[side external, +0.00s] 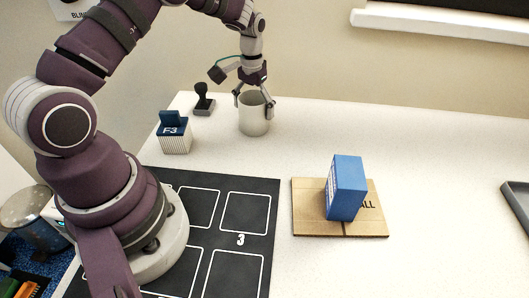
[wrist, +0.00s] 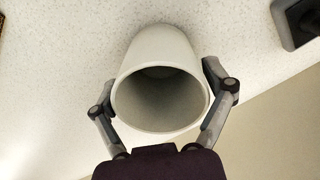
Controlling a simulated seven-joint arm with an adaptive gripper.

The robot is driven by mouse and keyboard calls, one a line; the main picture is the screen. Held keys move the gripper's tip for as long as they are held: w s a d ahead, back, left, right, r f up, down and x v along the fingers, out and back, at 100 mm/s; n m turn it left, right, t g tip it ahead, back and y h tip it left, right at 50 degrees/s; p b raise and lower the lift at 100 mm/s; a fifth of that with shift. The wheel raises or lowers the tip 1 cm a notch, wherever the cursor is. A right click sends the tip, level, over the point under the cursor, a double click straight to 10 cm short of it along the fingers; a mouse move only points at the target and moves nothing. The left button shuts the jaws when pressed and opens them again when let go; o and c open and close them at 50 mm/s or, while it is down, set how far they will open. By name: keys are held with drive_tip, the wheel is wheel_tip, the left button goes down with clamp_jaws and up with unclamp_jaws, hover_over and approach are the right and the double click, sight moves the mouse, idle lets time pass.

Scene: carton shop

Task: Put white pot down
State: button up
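The white pot (side external: 254,117) is a plain, slightly tapered cup, upright at the back of the white table. In the side view its base appears at table level; I cannot tell whether it touches. My gripper (side external: 254,98) is above it, with a finger on each side of its upper wall. The wrist view looks into the pot's empty mouth (wrist: 160,100). There my gripper (wrist: 158,80) has its two fingers against opposite sides of the pot, with no clear gap. The pot's far base is hidden in the wrist view.
A black stamp (side external: 204,101) stands left of the pot, and a ribbed box labelled F3 (side external: 174,141) nearer. A blue carton (side external: 346,188) stands on a cardboard sheet (side external: 310,226). A black mat with white outlines (side external: 258,190) lies in front. The table right of the pot is clear.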

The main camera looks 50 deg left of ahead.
drive_tip(key=shift+o, duration=1)
drive_tip(key=shift+r, duration=0.1)
wheel_tip(320, 180, up, 12)
drive_tip(key=s+d+r+m+t, duration=0.2)
drive_tip(key=s+d+r+t, duration=0.1)
drive_tip(key=s+d+r, duration=0.35)
drive_tip(key=s+d+f+m+t, duration=0.1)
drive_tip(key=s+d, duration=0.3)
drive_tip(key=s, duration=0.4)
drive_tip(key=shift+s+m+t, duration=0.4)
drive_tip(key=shift+t, duration=0.4)
